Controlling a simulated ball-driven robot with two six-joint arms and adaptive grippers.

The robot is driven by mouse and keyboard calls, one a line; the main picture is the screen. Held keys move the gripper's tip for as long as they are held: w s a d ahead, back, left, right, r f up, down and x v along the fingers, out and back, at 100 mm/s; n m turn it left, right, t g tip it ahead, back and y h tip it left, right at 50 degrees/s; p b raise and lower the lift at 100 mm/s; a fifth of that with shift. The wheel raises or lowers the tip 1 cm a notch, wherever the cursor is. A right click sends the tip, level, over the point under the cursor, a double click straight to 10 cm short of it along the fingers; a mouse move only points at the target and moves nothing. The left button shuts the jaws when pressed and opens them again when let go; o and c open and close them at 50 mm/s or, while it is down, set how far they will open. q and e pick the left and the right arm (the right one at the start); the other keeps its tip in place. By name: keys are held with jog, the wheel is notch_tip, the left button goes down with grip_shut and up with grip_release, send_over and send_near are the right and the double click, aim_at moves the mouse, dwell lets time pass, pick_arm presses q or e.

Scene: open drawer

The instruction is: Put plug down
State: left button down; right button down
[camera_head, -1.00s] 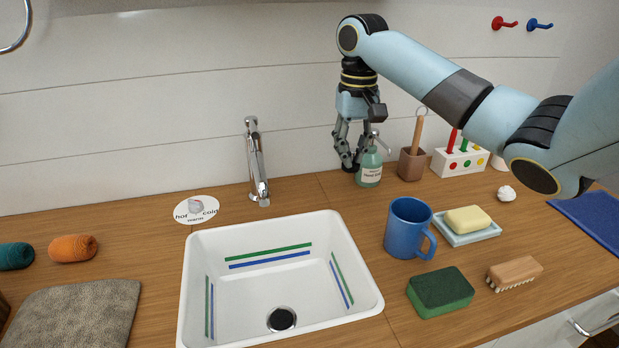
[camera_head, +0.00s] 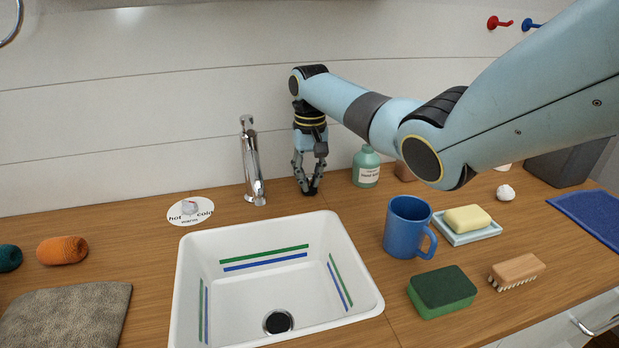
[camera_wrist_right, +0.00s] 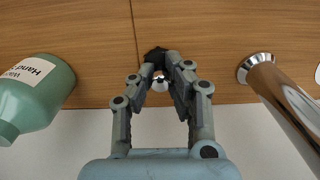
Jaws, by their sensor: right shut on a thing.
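My right gripper (camera_head: 309,190) points straight down at the wooden counter behind the sink, between the faucet and the soap bottle. In the right wrist view its dark fingertips (camera_wrist_right: 158,56) meet close to the counter. A small pale, shiny piece shows between the fingers; it looks like part of the plug (camera_wrist_right: 160,84), mostly hidden by them. I cannot tell whether the plug touches the counter. The white sink (camera_head: 354,268) stands in front of the gripper, with a dark round drain (camera_head: 278,322) at its bottom. My left gripper is not in view.
The chrome faucet (camera_head: 251,160) stands close left of the gripper, the green soap bottle (camera_head: 366,165) to its right. A blue mug (camera_head: 405,228), soap dish (camera_head: 468,238), sponge (camera_head: 442,290) and brush (camera_head: 516,270) sit right of the sink. Counter around the fingertips is clear.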

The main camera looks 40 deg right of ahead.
aim_at(310, 175)
jog(key=c, duration=1.3)
grip_release()
jog(key=shift+f, duration=0.1)
jog(key=shift+c, duration=0.2)
notch_tip(310, 175, up, 12)
jog(key=shift+p, duration=0.4)
jog(key=shift+d, duration=0.1)
